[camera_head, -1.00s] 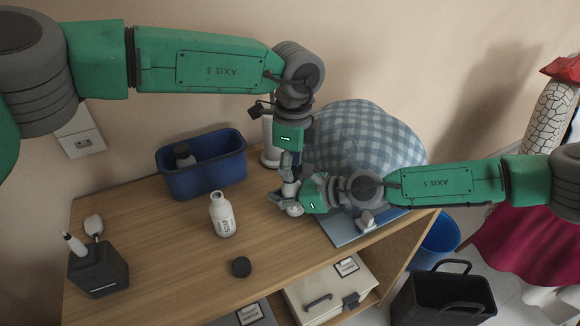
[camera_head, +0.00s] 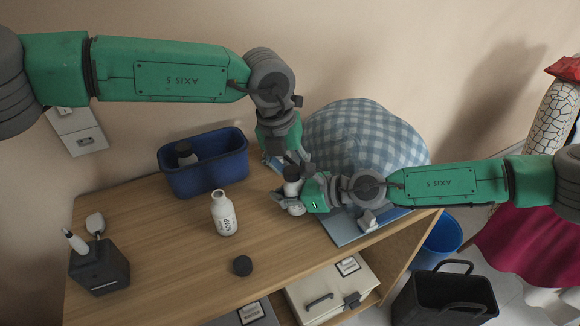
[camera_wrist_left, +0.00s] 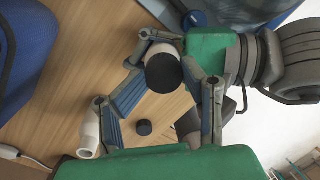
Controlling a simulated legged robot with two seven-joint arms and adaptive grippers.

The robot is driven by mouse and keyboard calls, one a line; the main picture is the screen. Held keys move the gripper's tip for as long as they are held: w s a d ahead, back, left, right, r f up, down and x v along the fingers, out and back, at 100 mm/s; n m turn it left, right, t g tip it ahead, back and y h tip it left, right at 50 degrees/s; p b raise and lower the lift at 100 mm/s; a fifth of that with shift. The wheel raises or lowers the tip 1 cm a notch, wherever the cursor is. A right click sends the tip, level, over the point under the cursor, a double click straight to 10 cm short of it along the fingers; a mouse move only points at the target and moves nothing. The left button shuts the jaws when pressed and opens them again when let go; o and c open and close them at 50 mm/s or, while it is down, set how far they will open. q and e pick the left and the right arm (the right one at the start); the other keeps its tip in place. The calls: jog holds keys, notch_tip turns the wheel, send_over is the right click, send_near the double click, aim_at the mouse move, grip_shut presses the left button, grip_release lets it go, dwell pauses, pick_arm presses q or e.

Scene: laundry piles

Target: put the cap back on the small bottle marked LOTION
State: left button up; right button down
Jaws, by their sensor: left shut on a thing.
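A small white bottle (camera_head: 291,188) is in my right gripper (camera_head: 294,203), its label hidden. A dark round cap (camera_head: 292,171) is at the bottle's top; the left wrist view shows the cap (camera_wrist_left: 163,73) from above, over the white bottle. My left gripper (camera_head: 284,163) is shut on this cap, its fingers at both sides of it. I cannot tell whether the cap is seated. Another white bottle (camera_head: 224,214), its label seeming to read SOAP, stands uncapped on the table. A second dark cap (camera_head: 243,265) lies loose in front of it.
A blue bin (camera_head: 205,178) with a dark-capped bottle (camera_head: 185,153) stands at the back. A dark holder (camera_head: 100,268) with brushes is at left. A checked cloth bundle (camera_head: 367,140) is behind my right gripper.

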pick_arm(q)
jog(key=shift+s+d, duration=0.15)
jog(key=shift+d, duration=0.3)
jog(key=o, duration=1.4)
jog(key=shift+o, duration=0.2)
jog(key=shift+a+r, duration=0.1)
jog(key=shift+a, duration=0.05)
jog(key=shift+a+r, duration=0.1)
jog(key=shift+r, duration=0.15)
jog(key=shift+a+r, duration=0.15)
jog(key=shift+r, duration=0.85)
jog(key=shift+a+r, duration=0.15)
jog(key=shift+r, duration=0.8)
jog(key=c, duration=0.4)
jog(key=n, duration=0.2)
jog(key=r+n, duration=0.1)
jog(key=n, duration=0.1)
jog(key=n+g, duration=0.1)
jog(key=n, duration=0.1)
jog(key=shift+w+a+r, duration=0.15)
jog(key=shift+w+a, duration=0.05)
jog(key=shift+a, duration=0.2)
jog(key=n, duration=0.3)
jog(key=r+n+g, duration=0.1)
jog(key=n, duration=0.1)
jog(key=shift+a+r+n+y, duration=0.2)
jog(key=shift+n+y, duration=0.1)
jog(key=shift+n, duration=0.1)
